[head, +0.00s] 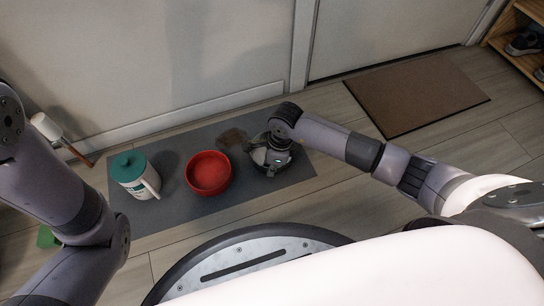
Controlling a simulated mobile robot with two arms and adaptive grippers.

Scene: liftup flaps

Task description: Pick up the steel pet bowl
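The steel pet bowl (271,168) appears to be the dark, shiny round shape on the right part of the grey floor mat (222,202). My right gripper (270,156) is right over it and hides most of it. The fingers blend with the bowl, so I cannot tell whether they are open or shut, or whether they touch it. My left arm comes in at the left edge, and its gripper is not in view.
A red bowl (209,174) sits left of my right gripper on the mat. A white jug with a teal lid (133,174) stands further left. A brown patch (233,139) lies behind the red bowl. A brown doormat (416,91) and a wooden shelf (517,55) are at right.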

